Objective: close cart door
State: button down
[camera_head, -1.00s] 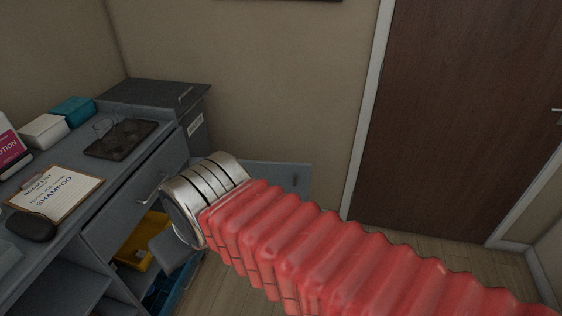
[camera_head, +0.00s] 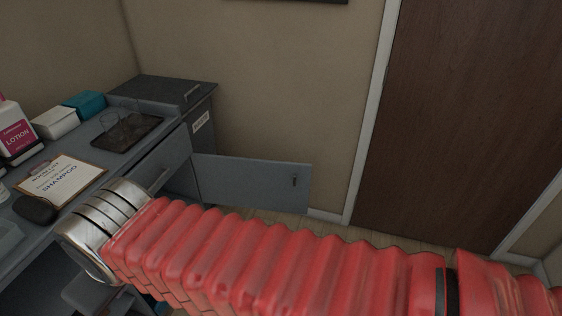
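The cart (camera_head: 88,176) is a grey unit along the left side of the head camera view. Its grey door (camera_head: 255,185) stands wide open, swung out to the right toward the wall, with a small dark handle (camera_head: 294,180) near its free edge. My red-sleeved arm crosses the lower part of the view, in front of the door's lower edge. The silver wrist (camera_head: 105,225) is at the lower left beside the cart's front. Only a grey part of my gripper (camera_head: 88,292) shows below the wrist; its fingers are hidden, and I cannot tell whether it is open.
A clipboard (camera_head: 62,180), a lotion bottle (camera_head: 17,132), a dark tray (camera_head: 127,133) with glasses, and white (camera_head: 56,122) and teal (camera_head: 86,104) boxes sit on the cart top. A brown room door (camera_head: 465,120) is at right. Some floor shows between the cart door and the room door.

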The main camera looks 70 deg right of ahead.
aim_at(262, 184)
jog(key=u, duration=1.15)
jog(key=k, duration=0.95)
jog(key=z, duration=2.2)
